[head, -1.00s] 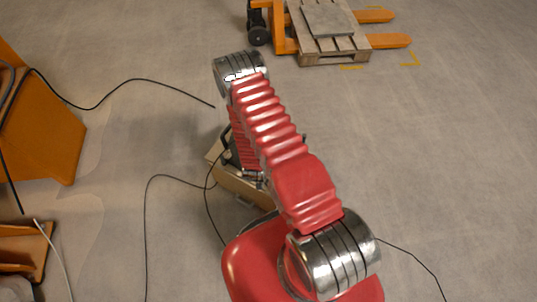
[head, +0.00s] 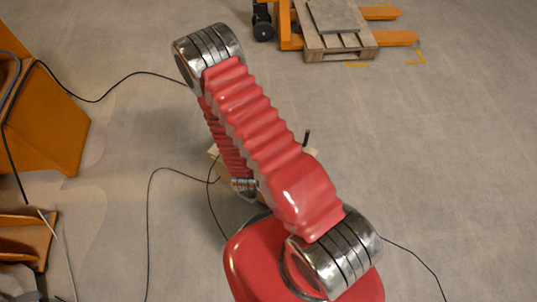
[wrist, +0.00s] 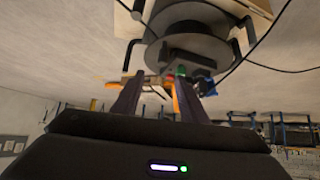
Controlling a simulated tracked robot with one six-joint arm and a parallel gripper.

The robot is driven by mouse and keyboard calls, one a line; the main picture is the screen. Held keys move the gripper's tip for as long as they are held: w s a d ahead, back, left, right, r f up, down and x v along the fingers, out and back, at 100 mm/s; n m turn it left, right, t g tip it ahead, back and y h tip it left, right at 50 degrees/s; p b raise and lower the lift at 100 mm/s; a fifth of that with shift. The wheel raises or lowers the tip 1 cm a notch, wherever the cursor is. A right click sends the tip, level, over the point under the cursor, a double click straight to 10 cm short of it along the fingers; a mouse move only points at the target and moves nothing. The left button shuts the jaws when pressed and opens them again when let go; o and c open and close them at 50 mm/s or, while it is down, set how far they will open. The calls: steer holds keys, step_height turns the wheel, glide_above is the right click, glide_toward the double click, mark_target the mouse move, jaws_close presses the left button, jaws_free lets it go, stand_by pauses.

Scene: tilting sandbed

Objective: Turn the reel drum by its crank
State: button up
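The reel drum (wrist: 190,48) shows at the top of the wrist view as a dark, round, stepped body. The picture there is upside down. Bent black bars stand at its left (wrist: 129,52) and right; I cannot tell which one is the crank. My gripper (wrist: 157,80) has its two dark fingers apart, pointing toward the drum, with no held object visible between them. Whether a fingertip touches the drum or a bar is unclear. In the head view my red arm hides the drum and the gripper; a dark upright peg (head: 306,138) shows just right of the arm.
An orange pallet truck with a wooden pallet (head: 338,42) stands at the back. Orange equipment (head: 50,115) stands at the left. Black cables (head: 150,215) lie on the floor around my arm. The floor at the right is mostly clear.

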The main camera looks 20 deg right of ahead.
steer(key=shift+s+a+r, duration=0.2)
steer(key=shift+s+r, duration=0.05)
steer(key=shift+r, duration=0.05)
steer(key=shift+d, duration=0.35)
steer(key=c, duration=0.3)
steer(key=d+m, duration=0.1)
steer(key=d, duration=0.2)
steer(key=w+d+m, duration=0.1)
steer(key=d, duration=0.2)
steer(key=d+m+g+h, duration=0.1)
steer(key=d, duration=0.3)
steer(key=shift+w+r, duration=0.15)
steer(key=shift+r, duration=0.05)
jaws_close()
steer(key=w+d+f+m+g+y, duration=0.1)
steer(key=w+d+m+g+y, duration=0.2)
steer(key=d, duration=0.4)
steer(key=w+d+f+m+y, duration=0.1)
steer(key=w+d+m+y, duration=0.1)
steer(key=d+m+y, duration=0.4)
steer(key=s+a+r+g+y, duration=0.1)
steer(key=a+r+g+y, duration=0.1)
steer(key=a, duration=0.4)
steer(key=shift+a+r+n+y, duration=0.2)
steer(key=shift+r+n+y, duration=0.1)
steer(key=shift+r+n, duration=0.15)
